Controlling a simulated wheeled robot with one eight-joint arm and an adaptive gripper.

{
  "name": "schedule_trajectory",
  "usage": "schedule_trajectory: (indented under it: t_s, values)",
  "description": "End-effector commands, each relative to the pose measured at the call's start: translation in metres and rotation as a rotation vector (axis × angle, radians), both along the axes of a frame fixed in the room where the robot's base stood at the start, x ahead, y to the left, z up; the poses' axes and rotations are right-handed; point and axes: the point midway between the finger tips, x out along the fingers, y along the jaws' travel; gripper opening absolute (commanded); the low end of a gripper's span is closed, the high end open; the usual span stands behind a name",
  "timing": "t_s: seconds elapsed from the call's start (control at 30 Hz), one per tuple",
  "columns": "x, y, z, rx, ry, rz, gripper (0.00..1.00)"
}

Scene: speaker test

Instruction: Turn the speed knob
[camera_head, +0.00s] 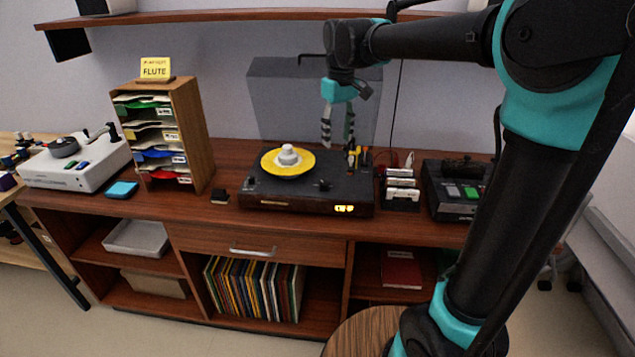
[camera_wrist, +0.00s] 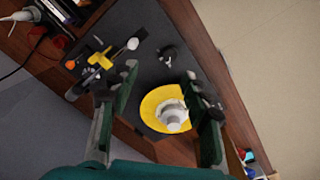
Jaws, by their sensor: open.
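A dark turntable (camera_head: 345,188) with a yellow disc (camera_head: 270,163) and a pale centre piece (camera_head: 288,155) stands on the wooden cabinet. A small black knob (camera_head: 323,185) sits on its top, right of the disc near the front; it seems to be the speed knob, but no label is readable. In the wrist view the knob (camera_wrist: 168,53) lies beyond the fingertips, and the yellow disc (camera_wrist: 152,108) shows between the fingers. My gripper (camera_head: 338,140) is open and empty, pointing down above the rear of the turntable, apart from the knob. It also shows in the wrist view (camera_wrist: 165,85).
Yellow and dark upright parts (camera_head: 355,157) stand at the turntable's right rear. A grey translucent panel (camera_head: 275,105) rises behind it. A wooden sorter (camera_head: 197,125) is at left; small white boxes (camera_head: 401,190) and a black device (camera_head: 455,205) are at right. A shelf (camera_head: 230,16) hangs above.

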Motion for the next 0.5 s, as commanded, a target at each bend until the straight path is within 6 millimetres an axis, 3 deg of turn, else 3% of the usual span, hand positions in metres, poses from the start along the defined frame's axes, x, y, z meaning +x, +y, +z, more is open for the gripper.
schedule_trajectory:
  t_s: [0.1, 0.2, 0.37, 0.5]
  values:
    - [0.004, 0.023, 0.020, -0.013, 0.025, 0.057, 0.47]
    - [0.005, 0.028, 0.024, -0.017, 0.032, 0.074, 0.47]
    - [0.005, 0.028, 0.008, -0.017, 0.033, 0.074, 0.47]
    - [0.005, 0.028, -0.017, -0.017, 0.032, 0.073, 0.47]
